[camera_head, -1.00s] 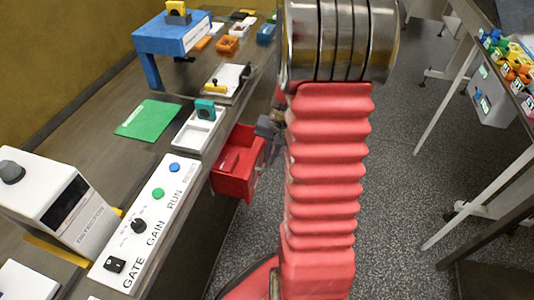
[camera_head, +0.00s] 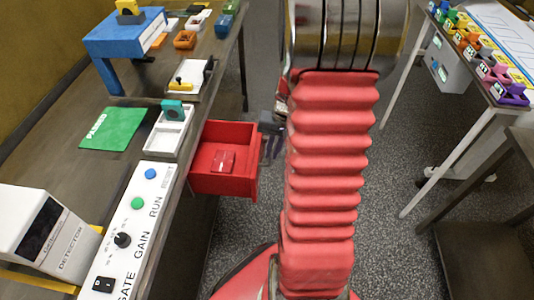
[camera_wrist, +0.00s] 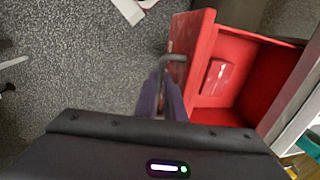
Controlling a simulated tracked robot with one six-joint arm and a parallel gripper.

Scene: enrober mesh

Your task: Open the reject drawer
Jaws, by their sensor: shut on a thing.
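The red reject drawer (camera_head: 226,134) stands well out from under the edge of the left bench in the head view. It is open at the top. A flat red piece (camera_head: 223,161) lies inside it. In the wrist view the drawer (camera_wrist: 197,40) is at the right, with the red piece (camera_wrist: 217,78) on its floor. A grey bar handle (camera_wrist: 174,58) projects from its front. My gripper (camera_wrist: 162,88) is shut on this handle, its two dark fingers on either side. In the head view my gripper is partly hidden by my red arm.
A green mat (camera_head: 113,128), a white tray (camera_head: 168,132), a control panel (camera_head: 130,235) and a detector (camera_head: 45,235) are on the left bench. A blue stand (camera_head: 125,38) is farther back. Another table (camera_head: 470,62) with coloured blocks stands right. Speckled floor lies between.

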